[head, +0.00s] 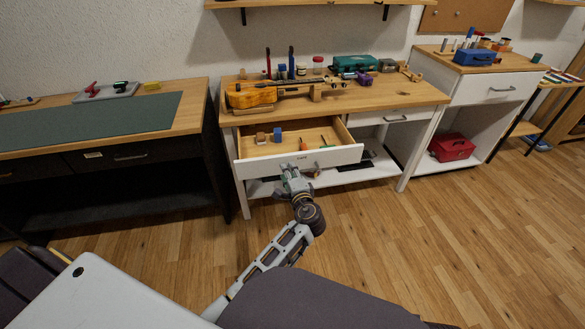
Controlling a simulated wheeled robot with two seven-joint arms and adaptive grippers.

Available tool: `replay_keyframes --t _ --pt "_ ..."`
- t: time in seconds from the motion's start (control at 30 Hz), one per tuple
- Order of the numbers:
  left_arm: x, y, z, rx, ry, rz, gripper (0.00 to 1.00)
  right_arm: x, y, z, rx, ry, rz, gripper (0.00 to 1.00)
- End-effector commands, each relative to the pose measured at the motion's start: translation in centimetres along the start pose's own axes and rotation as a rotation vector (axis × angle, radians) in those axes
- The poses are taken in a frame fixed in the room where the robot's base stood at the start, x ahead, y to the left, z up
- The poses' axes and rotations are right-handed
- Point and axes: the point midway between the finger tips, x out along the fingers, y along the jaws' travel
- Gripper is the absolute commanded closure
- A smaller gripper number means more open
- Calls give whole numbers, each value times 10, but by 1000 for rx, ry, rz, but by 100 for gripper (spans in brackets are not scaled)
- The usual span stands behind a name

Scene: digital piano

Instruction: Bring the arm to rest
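My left arm reaches forward from the bottom of the head view. Its gripper (296,176) is at the front panel of an open drawer (252,169), near the middle where the handle would be. The fingers are small and partly hidden, so I cannot tell whether they are open, shut or touching the handle. My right gripper is not in view.
A guitar-like wooden instrument (255,97) and tools lie on the middle bench. A dark bench with a green mat (90,119) stands left. The wooden floor (420,245) at right is clear.

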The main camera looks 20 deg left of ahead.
Motion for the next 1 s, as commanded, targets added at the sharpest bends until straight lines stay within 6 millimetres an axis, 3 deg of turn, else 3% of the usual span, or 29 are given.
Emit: replay_keyframes --t 0.03,0.13,0.37,1.0 --pt "-49 28 -42 -7 82 64 69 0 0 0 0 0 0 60" --pt "-47 29 -43 -6 82 65 69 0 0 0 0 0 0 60" --pt "-34 32 -44 -4 83 67 69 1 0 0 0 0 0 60" --pt "25 26 -50 -12 82 56 69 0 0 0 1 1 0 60"
